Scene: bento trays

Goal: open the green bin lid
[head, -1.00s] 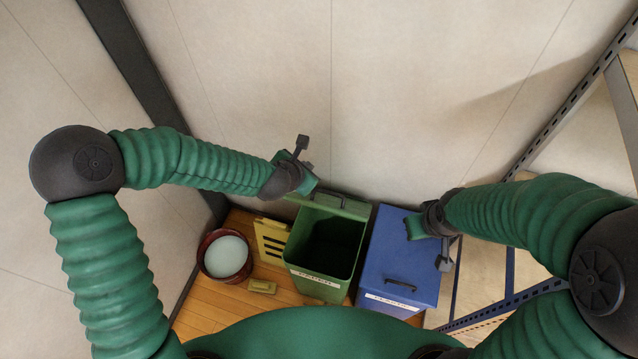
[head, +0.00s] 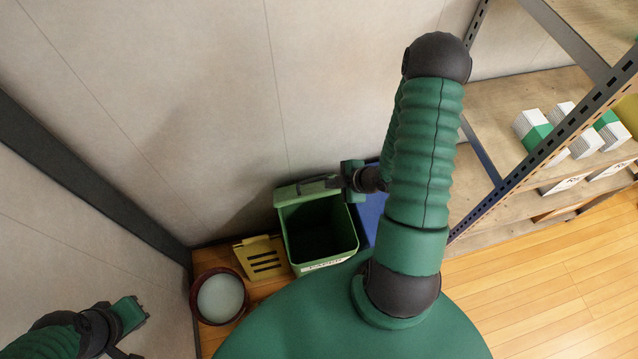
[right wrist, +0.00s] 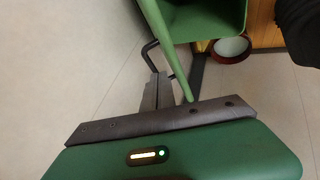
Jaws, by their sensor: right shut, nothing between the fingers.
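The green bin (head: 350,232) stands open by the wall, its dark inside showing. Its lid (head: 290,193) is raised upright at the bin's wall side. My right gripper (head: 334,183) is shut and empty at the lid's right end.
A blue bin (head: 370,212) stands right of the green one, partly hidden by my right arm. A yellow slotted lid (head: 247,245) and a round dark-red tub (head: 197,302) are at its left. A shelf (head: 490,130) with white-and-green boxes (head: 531,129) is at the right.

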